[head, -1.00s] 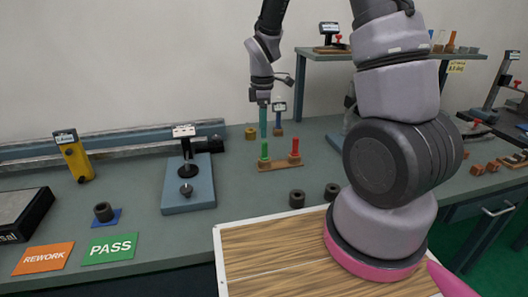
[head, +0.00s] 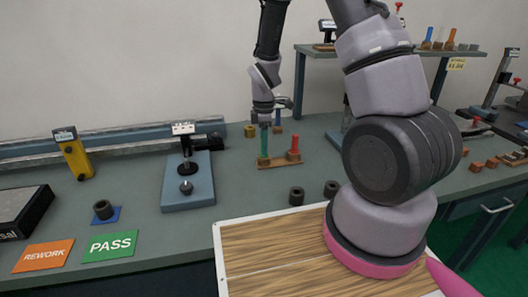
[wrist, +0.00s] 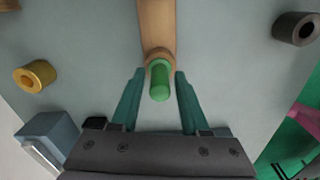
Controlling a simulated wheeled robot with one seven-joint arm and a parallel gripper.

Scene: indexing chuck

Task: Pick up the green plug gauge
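The green plug gauge (wrist: 160,82) stands upright in one end of a wooden stand (wrist: 157,22) in the wrist view. In the head view the wooden stand (head: 281,162) shows on the bench, with the red plug gauge (head: 294,149) at its right end. My gripper (wrist: 156,86) is open, with one teal finger on each side of the green gauge and a gap on both sides. In the head view my gripper (head: 264,145) points down over the stand's left end and mostly hides the green gauge.
Two dark rings (head: 297,197) lie in front of the stand. A brass ring (wrist: 35,76) lies to the left in the wrist view. A blue-grey dial stand (head: 188,185) stands left of the stand. A shelf (head: 310,60) rises behind the arm.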

